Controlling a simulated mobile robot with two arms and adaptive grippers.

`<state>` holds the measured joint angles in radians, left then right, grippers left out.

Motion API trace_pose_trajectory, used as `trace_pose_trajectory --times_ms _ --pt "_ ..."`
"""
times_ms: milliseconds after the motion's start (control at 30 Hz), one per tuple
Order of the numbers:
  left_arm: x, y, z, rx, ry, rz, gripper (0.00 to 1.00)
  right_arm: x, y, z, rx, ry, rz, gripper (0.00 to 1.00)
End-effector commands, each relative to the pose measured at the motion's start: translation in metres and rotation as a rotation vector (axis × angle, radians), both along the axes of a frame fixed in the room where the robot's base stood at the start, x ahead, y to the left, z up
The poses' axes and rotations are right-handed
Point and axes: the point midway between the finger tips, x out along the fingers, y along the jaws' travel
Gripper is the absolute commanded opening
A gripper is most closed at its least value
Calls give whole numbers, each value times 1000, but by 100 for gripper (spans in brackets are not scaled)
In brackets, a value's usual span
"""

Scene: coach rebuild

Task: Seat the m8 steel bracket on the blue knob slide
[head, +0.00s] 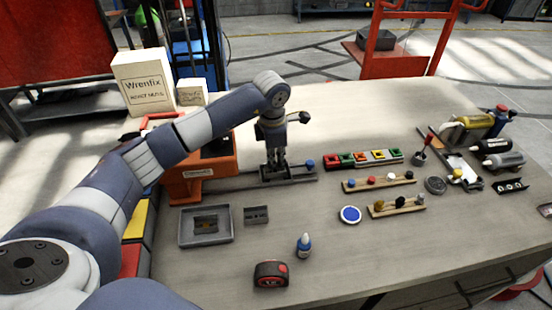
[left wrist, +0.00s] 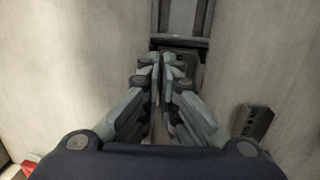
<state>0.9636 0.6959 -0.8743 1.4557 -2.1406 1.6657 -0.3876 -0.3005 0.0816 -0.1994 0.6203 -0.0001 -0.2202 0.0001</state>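The dark grey slide (head: 292,176) with the blue knob (head: 310,163) lies on the workbench. In the left wrist view, its dark body and rails (left wrist: 181,22) run up from the fingertips. My left gripper (head: 275,169) points down over the left part of the slide, left of the knob. In the left wrist view, its fingers (left wrist: 160,72) are close together with a narrow gap. A thin brownish strip shows between them; I cannot tell whether it is the bracket or the bench. I cannot make out the m8 steel bracket for certain. My right gripper is not in view.
A grey tray (head: 184,240) and a small grey block (head: 256,215) lie in front of the slide. An orange bin (head: 186,188) stands left. Coloured blocks (head: 365,158) and knob racks (head: 380,184) lie right. A glue bottle (head: 304,245) and tape measure (head: 271,273) stand near the front.

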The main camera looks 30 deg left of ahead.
Motion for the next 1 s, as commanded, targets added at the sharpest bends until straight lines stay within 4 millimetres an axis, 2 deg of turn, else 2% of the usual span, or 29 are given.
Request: trace_pose_trajectory --times_ms 167,300,533,633,1000 --pt "-1 0 -2 0 2 0 0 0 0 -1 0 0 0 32" --pt "-1 0 -2 0 2 0 28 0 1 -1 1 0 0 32" --pt "0 0 -1 0 1 0 28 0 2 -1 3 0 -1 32" --pt "0 0 -1 0 2 0 45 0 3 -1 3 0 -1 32" --pt "0 0 0 0 1 0 45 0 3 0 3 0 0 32"
